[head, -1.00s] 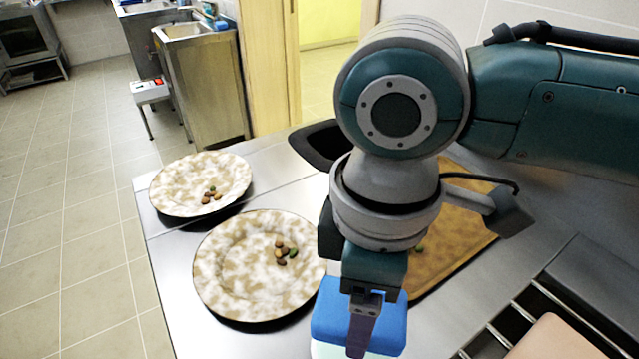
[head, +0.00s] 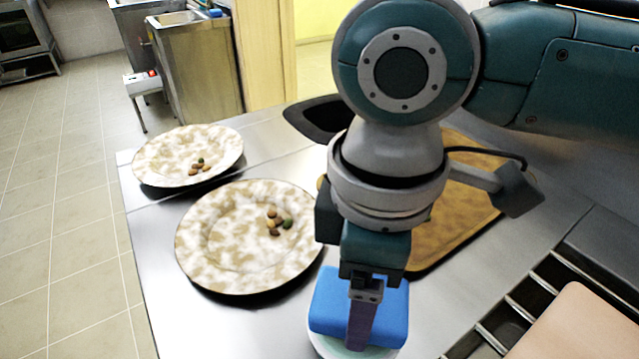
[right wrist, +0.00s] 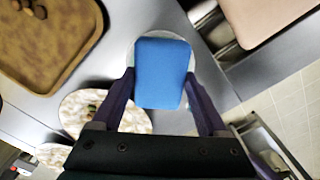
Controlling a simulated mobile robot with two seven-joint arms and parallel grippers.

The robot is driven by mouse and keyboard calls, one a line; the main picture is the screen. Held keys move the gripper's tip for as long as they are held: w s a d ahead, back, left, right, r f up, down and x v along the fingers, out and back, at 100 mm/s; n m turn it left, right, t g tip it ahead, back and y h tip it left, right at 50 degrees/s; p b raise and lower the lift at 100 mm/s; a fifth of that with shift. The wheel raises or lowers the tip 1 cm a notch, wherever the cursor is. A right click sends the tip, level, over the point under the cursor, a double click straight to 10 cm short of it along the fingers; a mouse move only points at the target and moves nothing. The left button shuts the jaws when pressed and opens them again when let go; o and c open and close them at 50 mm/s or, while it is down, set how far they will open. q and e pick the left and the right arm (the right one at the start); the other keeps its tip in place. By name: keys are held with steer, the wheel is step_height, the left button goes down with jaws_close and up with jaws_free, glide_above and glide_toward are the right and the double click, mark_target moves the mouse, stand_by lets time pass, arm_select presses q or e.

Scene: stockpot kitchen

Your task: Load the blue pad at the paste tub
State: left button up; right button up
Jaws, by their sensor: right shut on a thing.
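The blue pad (head: 372,304) is a soft-looking block held between the two fingers of my right gripper (head: 358,325). In the right wrist view the pad (right wrist: 163,72) spans the gap between the fingertips, with a finger on each side. The pale tub (head: 322,345) is round and lies directly under the pad. Its rim (right wrist: 134,50) shows around the pad in the right wrist view. The pad covers most of the tub, so I cannot tell whether it touches the paste. My left gripper is not in view.
Two mottled plates (head: 205,245) (head: 165,150) with several small nut-like pieces stand to the left. A brown board (head: 460,225) lies behind the arm, near a dark pan (head: 305,118). A slotted rack (head: 490,330) and a pinkish slab (head: 585,325) are at the lower right.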

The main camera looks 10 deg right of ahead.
steer(key=shift+f, duration=0.55)
stand_by(0.7)
stand_by(0.6)
steer(key=shift+f, duration=0.15)
stand_by(1.2)
step_height(320, 180, up, 4)
steer(key=p, duration=0.5)
steer(key=shift+r, duration=0.25)
step_height(320, 180, up, 3)
steer(key=p, duration=0.4)
steer(key=shift+f, duration=0.1)
